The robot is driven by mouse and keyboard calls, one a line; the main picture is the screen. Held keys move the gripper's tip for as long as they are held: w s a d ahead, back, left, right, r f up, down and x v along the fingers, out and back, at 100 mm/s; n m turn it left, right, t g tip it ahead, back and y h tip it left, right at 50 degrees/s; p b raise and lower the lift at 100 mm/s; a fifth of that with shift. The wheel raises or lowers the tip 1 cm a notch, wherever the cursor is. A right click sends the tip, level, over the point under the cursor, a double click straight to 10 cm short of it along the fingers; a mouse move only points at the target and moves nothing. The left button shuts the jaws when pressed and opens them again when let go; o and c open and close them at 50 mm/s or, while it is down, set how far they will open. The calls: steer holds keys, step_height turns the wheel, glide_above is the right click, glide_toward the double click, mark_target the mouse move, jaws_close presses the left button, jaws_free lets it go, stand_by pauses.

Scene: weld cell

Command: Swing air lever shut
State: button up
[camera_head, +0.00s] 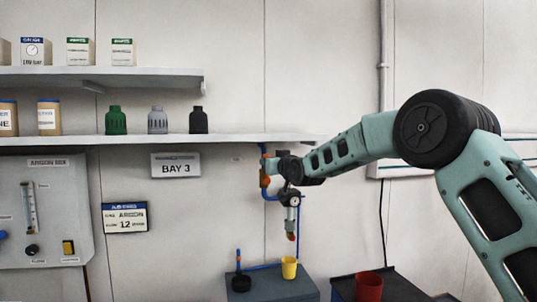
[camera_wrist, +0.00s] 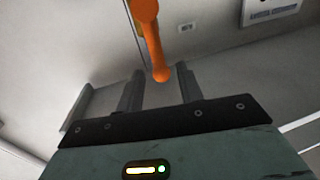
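The air lever (camera_wrist: 151,38) is an orange bar with a rounded end in the wrist view. It comes down from the top edge, and its lower end lies between the two fingers in the picture. My gripper (camera_wrist: 159,76) is open, with a gap on each side of the lever; I cannot tell whether either finger touches it. In the head view my gripper (camera_head: 271,167) is at the blue and orange air fitting (camera_head: 264,177) under the shelf. The fingers and the lever are small there and partly hidden by my wrist.
A gauge unit with a red tip (camera_head: 291,205) hangs just below my wrist. The lower shelf (camera_head: 150,140) runs close above it. A BAY 3 sign (camera_head: 175,165) and an argon panel (camera_head: 45,212) are to the left.

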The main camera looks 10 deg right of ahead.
steer(key=shift+w+a+p, duration=0.25)
steer(key=shift+w+p, duration=0.2)
steer(key=shift+w, duration=0.8)
jaws_close()
